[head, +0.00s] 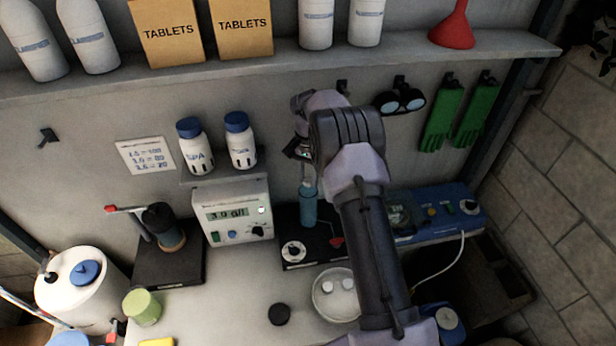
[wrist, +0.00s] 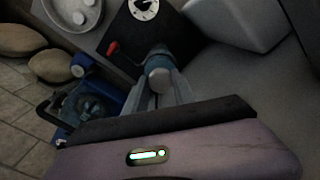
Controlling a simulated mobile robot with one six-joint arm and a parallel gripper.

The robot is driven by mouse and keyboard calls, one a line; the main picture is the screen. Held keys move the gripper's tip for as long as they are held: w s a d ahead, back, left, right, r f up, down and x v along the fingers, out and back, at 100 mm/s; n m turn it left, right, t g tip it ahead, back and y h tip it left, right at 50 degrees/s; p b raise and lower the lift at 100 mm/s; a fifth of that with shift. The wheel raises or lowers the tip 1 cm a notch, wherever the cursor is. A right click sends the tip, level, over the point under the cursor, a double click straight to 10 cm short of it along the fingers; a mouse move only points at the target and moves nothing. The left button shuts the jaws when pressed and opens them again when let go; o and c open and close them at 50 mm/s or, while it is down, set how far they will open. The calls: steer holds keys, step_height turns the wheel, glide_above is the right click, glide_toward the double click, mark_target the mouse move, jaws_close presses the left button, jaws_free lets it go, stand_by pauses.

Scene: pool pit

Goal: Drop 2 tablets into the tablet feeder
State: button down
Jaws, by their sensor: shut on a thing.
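My gripper (head: 306,170) points down at the back of the bench, right above an upright blue cylinder (head: 308,207) on a black base with a dial and a red lever. In the wrist view, the fingers (wrist: 157,88) are shut around a pale, rounded thing (wrist: 158,66) at the cylinder. Whether it is part of the cylinder or separate is unclear. Two white tablets (head: 341,284) lie in a round pale dish (head: 318,304), which shows partly in the wrist view (wrist: 65,27). No label marks the tablet feeder. Two brown TABLETS boxes (head: 168,33) stand on the shelf.
A white meter (head: 233,215) stands left of the cylinder, and a blue instrument (head: 455,215) to the right. Two blue-capped bottles (head: 195,155) sit above the meter. A white tank (head: 75,290) and green jar (head: 142,307) are front left. Bench front is partly clear.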

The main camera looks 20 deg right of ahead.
steer(key=c, duration=1)
jaws_free()
steer(key=shift+o, duration=0.2)
steer(key=shift+r, duration=0.1)
step_height(320, 180, up, 6)
steer(key=p, duration=0.3)
steer(key=shift+p, duration=0.4)
